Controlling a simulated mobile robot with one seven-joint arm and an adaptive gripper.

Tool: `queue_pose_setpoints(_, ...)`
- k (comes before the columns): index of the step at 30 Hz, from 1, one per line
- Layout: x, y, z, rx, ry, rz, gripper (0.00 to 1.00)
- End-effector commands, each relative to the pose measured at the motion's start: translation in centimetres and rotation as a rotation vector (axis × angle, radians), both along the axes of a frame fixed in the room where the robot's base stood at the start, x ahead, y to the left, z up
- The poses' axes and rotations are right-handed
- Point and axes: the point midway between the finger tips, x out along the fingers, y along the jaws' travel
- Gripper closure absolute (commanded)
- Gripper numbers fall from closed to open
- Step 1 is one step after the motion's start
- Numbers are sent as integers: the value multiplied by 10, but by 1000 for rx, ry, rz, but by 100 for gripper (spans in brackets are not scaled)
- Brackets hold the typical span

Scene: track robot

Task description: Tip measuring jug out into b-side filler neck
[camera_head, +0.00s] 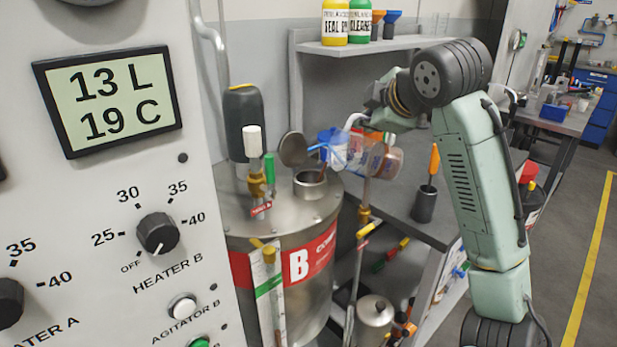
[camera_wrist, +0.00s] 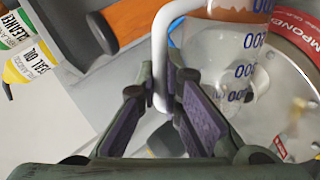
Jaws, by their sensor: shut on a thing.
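The clear measuring jug (camera_head: 357,152) has blue markings and a white handle (camera_head: 354,121). It lies strongly tilted above tank B, its mouth towards the left, with some amber liquid at its right end. My gripper (camera_wrist: 172,92) is shut on the handle, which also shows in the wrist view (camera_wrist: 162,50). The b-side filler neck (camera_head: 310,183) is a short open metal collar on the tank top. Its round lid (camera_head: 293,149) stands open. A brownish streak between jug and neck may be liquid; I cannot tell for sure. The neck's inside is hidden.
Tank B (camera_head: 325,240) has a red label. Its panel display (camera_head: 108,103) reads 13 L and 19 C. A dark motor housing (camera_head: 243,120) and a white-topped valve (camera_head: 252,142) stand left of the neck. A cup with an orange-handled tool (camera_head: 425,204) stands on the bench at right.

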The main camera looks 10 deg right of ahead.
Motion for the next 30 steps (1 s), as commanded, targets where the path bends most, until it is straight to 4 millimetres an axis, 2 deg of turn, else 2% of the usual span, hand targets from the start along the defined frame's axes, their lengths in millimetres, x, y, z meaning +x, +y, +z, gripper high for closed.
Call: queue_pose_setpoints(30, 1, 5, 3, -26, 3, 0, 100)
